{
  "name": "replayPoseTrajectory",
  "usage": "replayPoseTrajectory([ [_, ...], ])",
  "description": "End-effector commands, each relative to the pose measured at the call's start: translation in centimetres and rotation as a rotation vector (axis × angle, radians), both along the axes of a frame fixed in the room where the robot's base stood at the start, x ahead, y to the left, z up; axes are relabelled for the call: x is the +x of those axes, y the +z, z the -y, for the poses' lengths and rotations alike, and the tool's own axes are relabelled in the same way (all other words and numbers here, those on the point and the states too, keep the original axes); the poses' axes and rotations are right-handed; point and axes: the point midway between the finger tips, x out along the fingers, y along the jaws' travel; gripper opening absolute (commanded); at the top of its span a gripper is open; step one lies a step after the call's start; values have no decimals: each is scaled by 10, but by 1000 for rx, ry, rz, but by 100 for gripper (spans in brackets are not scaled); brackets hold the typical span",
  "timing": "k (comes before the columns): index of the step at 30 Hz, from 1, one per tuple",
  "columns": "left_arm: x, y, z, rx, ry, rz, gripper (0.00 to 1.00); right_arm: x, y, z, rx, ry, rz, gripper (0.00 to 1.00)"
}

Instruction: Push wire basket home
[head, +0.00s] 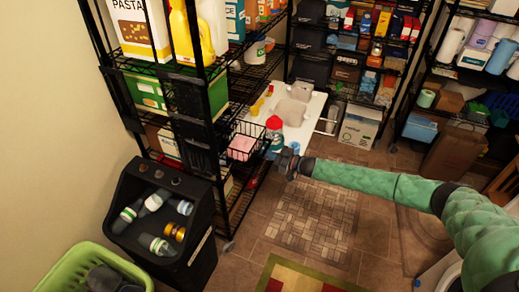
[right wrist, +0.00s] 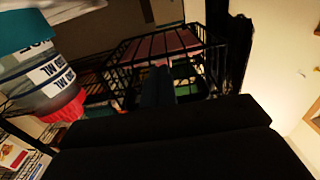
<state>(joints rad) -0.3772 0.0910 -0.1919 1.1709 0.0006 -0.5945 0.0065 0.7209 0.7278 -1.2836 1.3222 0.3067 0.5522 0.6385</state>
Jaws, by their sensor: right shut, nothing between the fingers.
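The black wire basket (head: 259,151) sits on a rack shelf, with its front sticking out past the rack's front edge. A pink item (head: 241,147) lies inside it. My right gripper (head: 284,160) is shut and empty, just right of the basket's front. In the right wrist view the basket (right wrist: 206,57) shows beyond the dark fingers (right wrist: 158,84), which point at it and overlap its wires. I cannot tell whether they touch. My left gripper is not in view.
A red-capped bottle (head: 273,124) stands close behind my right gripper; it looms large in the right wrist view (right wrist: 42,78). A white table (head: 306,128) stands behind. A black bin with bottles (head: 187,258) and a green laundry basket (head: 62,258) are at front left. Floor right is mostly clear.

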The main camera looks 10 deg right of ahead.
Motion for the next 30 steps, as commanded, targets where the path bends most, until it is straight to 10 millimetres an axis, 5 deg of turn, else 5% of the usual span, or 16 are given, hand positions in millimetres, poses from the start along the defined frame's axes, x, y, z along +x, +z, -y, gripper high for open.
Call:
replayPoseTrajectory([
  [30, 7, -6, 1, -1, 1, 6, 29, 11, 0, -16, 0, 0, 0, 0],
])
